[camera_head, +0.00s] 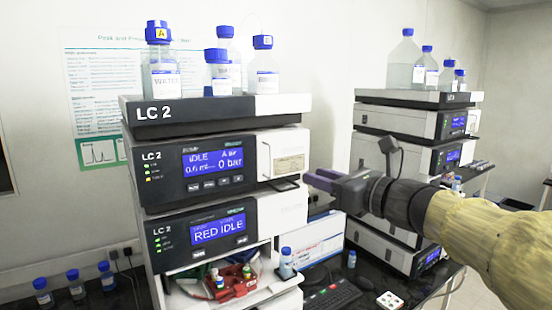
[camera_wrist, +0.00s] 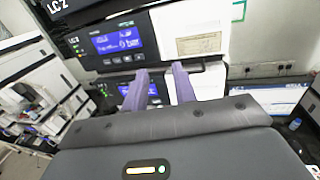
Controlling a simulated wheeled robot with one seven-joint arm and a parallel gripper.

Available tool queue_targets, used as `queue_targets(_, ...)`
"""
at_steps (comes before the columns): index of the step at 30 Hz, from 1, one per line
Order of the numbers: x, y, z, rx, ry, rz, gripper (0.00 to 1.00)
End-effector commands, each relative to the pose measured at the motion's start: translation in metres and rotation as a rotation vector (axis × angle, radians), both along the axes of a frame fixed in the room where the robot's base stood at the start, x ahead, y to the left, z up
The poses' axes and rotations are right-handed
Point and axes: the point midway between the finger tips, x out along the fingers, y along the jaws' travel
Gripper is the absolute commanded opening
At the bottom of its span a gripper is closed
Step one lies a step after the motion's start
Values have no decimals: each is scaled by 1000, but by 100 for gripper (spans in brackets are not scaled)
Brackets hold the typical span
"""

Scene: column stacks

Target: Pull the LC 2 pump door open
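The LC 2 pump (camera_head: 215,162) is the upper dark-fronted module with a lit "IDLE" and "0 bar" display. Its door (camera_head: 286,144) is the white panel on the module's right side, with a small label, and looks closed. A thin upright handle shows along the door's left edge. The door also shows in the wrist view (camera_wrist: 177,20), above the fingertips. My gripper (camera_wrist: 160,76) is open, its two purple fingers apart with nothing seen between them. In the head view my gripper (camera_head: 316,178) is just right of the pump's lower right corner; contact cannot be told.
Blue-capped bottles (camera_head: 218,75) stand in the tray (camera_head: 200,111) atop the stack. A second module (camera_head: 215,232) reading "RED IDLE" sits below the pump. Another stack (camera_head: 410,125) stands behind my arm.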

Motion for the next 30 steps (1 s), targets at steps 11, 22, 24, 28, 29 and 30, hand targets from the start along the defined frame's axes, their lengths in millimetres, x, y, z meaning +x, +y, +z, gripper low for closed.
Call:
queue_targets(11, 48, 49, 3, -1, 4, 2, 27)
queue_targets(22, 86, 88, 2, 0, 1, 1, 27)
queue_targets(24, 89, 90, 1, 0, 1, 0, 27)
queue_targets(28, 90, 92, 0, 1, -1, -1, 27)
queue_targets(29, 90, 91, 0, 1, -1, -1, 27)
queue_targets(30, 90, 91, 0, 1, -1, -1, 27)
